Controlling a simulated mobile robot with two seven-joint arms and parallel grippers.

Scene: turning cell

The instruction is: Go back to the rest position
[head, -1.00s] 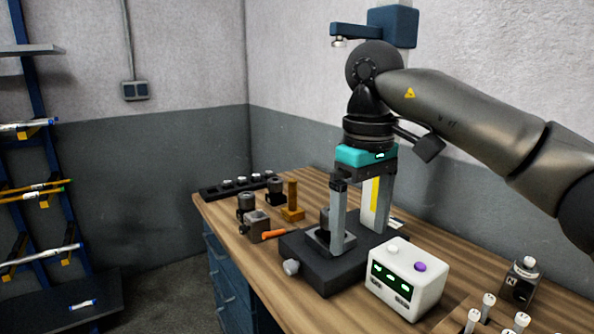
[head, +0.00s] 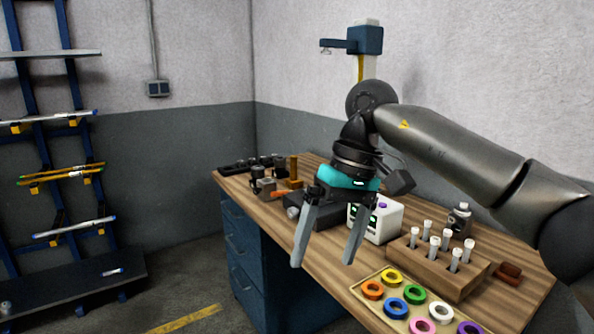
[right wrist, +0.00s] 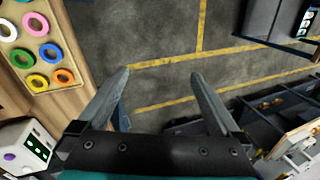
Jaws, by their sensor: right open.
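My right gripper (head: 327,252) is open and empty, its two fingers spread and pointing down. In the head view it hangs in front of the bench, near its front edge. My left gripper is in neither view.
A wooden bench (head: 310,240) carries a white control box (head: 383,222), a wooden block (head: 437,262) with several vials, and a tray of coloured rings (head: 362,292). A dark machine base (head: 300,205) stands behind. A blue rack (head: 30,160) stands left. Floor between is clear.

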